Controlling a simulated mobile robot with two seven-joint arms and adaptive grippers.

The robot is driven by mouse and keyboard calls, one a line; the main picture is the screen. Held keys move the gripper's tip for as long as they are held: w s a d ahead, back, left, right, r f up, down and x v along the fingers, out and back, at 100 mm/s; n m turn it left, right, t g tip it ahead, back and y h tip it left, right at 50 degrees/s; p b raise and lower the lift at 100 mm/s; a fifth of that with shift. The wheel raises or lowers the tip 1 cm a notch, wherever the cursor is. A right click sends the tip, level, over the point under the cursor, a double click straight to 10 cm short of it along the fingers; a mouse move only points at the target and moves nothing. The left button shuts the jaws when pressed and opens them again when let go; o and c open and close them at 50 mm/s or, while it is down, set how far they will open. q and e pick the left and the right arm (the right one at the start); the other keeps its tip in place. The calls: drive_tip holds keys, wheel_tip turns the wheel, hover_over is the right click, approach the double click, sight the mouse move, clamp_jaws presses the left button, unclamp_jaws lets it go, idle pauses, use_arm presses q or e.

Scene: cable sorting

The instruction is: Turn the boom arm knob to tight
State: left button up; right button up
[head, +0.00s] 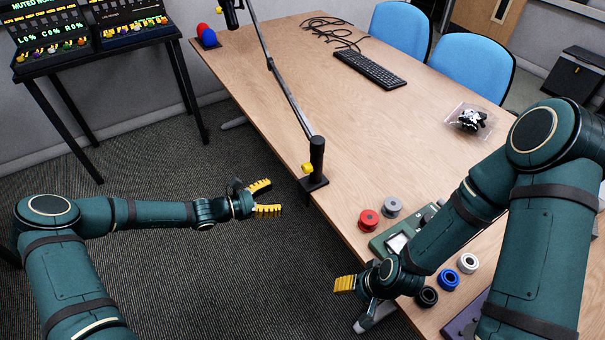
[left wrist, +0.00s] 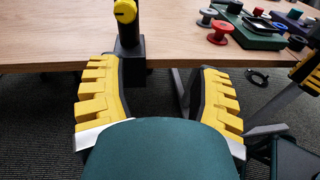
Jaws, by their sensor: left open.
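The boom arm (head: 285,88) rises from a black clamp base at the table's near left edge. Its yellow knob (head: 307,168) sits low on the black post (head: 317,158). In the left wrist view the knob (left wrist: 125,11) shows at the top, above and beyond my fingers, with a dark line across its face. My left gripper (head: 268,197) is open and empty, left of the clamp base and apart from the knob. My right gripper (head: 345,284) is at the table's near edge; its fingers look close together, but their state is unclear.
The wooden table (head: 400,150) holds a keyboard (head: 370,69), a red spool (head: 368,220), other spools and a green device (head: 398,240) near my right arm. Blue chairs (head: 400,30) stand behind. The table's middle is clear.

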sight(304, 169)
use_arm(q)
drive_tip(key=w+a+r+n+t, duration=0.2)
drive_tip(key=w+a+t, duration=0.1)
drive_tip(key=b+x, duration=0.1)
drive_tip(key=x, duration=0.7)
drive_tip(key=f+b+x, duration=0.1)
drive_tip(key=x, duration=0.4)
drive_tip(key=shift+s+d+b, duration=0.3)
drive_tip(key=shift+b, duration=0.05)
use_arm(e)
drive_tip(key=f, duration=0.3)
drive_tip(key=shift+s+d, duration=0.1)
drive_tip(key=shift+d, duration=0.15)
use_arm(q)
drive_tip(key=shift+r, duration=0.1)
clamp_jaws()
